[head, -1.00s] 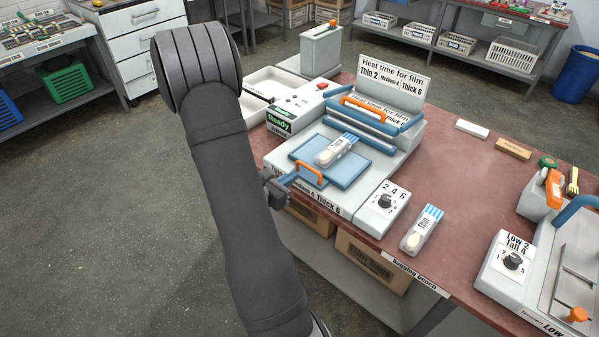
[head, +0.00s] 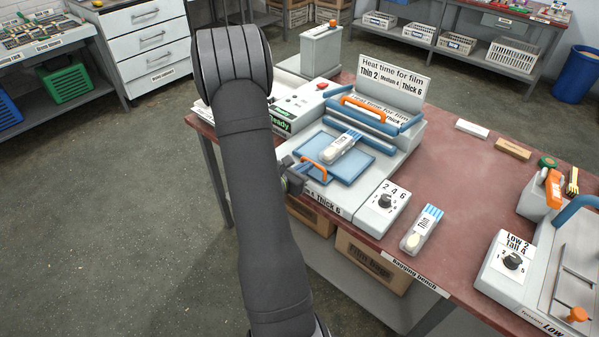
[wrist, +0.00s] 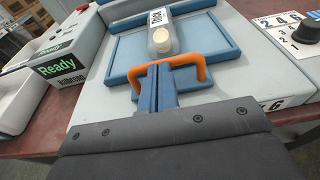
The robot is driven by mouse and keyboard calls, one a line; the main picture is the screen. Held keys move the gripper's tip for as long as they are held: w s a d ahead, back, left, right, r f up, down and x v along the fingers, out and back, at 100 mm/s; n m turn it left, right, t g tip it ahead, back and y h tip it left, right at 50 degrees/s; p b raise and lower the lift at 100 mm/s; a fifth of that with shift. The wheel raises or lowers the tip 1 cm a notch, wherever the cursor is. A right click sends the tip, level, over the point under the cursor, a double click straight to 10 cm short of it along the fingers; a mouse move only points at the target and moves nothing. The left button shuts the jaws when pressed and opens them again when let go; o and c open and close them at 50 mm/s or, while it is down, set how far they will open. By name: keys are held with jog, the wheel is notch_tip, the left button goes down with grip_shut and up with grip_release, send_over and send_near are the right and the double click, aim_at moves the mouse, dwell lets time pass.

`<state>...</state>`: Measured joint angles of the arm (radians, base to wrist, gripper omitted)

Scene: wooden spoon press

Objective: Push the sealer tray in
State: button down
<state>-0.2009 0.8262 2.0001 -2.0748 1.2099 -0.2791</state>
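The sealer tray (head: 357,165) is a flat blue tray on the grey sealer (head: 408,150), with a clear, blue-striped bag (head: 342,147) on it holding a wooden spoon. Its orange arched handle (head: 318,168) is at the front edge; the handle (wrist: 189,61) and tray (wrist: 118,58) also show in the wrist view. My gripper (wrist: 160,70) has its two blue fingers together, tips at the middle of the handle's bar and seemingly touching it. In the head view my gripper (head: 300,174) is partly hidden by my arm. The raised sealing bar with an orange grip (head: 364,106) is behind the tray.
A green "Ready" panel (wrist: 58,67) is left of the tray. A dial box (head: 383,206) and another bag (head: 422,229) are to the right. A second machine (head: 510,262) stands far right on the red bench (head: 460,180).

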aim_at(314, 170)
jog(key=x, duration=0.4)
jog(key=shift+w+d+r, duration=0.15)
jog(key=shift+d+r, duration=0.05)
jog(key=shift+r, duration=0.15)
jog(key=shift+w+d+r, duration=0.1)
jog(key=shift+w+d, duration=0.1)
jog(key=v, duration=1.4)
jog(key=shift+s+a, duration=0.2)
jog(key=shift+a, duration=0.05)
jog(key=shift+w+d, duration=0.1)
jog(key=x, duration=1.3)
jog(key=shift+w+d, duration=0.2)
jog(key=shift+d, duration=0.05)
jog(key=shift+w, duration=0.1)
